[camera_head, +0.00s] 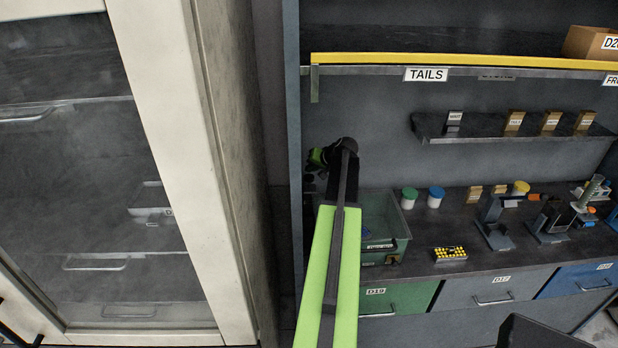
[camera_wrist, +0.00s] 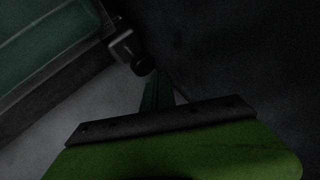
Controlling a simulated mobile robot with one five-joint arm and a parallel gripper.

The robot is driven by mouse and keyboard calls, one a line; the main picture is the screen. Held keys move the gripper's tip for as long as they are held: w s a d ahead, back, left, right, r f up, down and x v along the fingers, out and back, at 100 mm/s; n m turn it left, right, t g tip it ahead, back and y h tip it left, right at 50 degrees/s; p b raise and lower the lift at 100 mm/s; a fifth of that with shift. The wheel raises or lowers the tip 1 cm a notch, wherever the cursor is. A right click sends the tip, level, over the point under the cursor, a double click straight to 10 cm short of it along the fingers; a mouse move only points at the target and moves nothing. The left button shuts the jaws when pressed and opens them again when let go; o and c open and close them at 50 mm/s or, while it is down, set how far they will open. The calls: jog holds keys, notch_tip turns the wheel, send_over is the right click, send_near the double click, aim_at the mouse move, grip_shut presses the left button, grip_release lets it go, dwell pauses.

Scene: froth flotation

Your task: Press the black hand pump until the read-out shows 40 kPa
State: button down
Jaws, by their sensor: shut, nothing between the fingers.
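My gripper (camera_head: 318,158) is at the far end of my green and black arm, above the left end of the bench, behind and left of a green tank (camera_head: 405,233). In the wrist view my gripper's fingers (camera_wrist: 158,88) look shut and empty. A black round knob (camera_wrist: 143,64) on a small dark block shows just beyond the fingertips, beside the tank's edge (camera_wrist: 50,65). I cannot tell whether this knob is the hand pump, or whether the fingers touch it. No legible pressure read-out shows; the wrist view is dark.
A shelf (camera_head: 520,134) with small boxes hangs above the bench. Jars (camera_head: 409,198), dark stands (camera_head: 495,225) and a yellow-topped block (camera_head: 450,254) occupy the bench to the right. A pale-framed cabinet (camera_head: 165,150) stands at the left. Drawers (camera_head: 493,292) line the bench front.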

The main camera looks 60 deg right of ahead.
aim_at(311, 177)
notch_tip(311, 177, up, 5)
jog(key=p, duration=0.4)
jog(key=shift+p, duration=0.4)
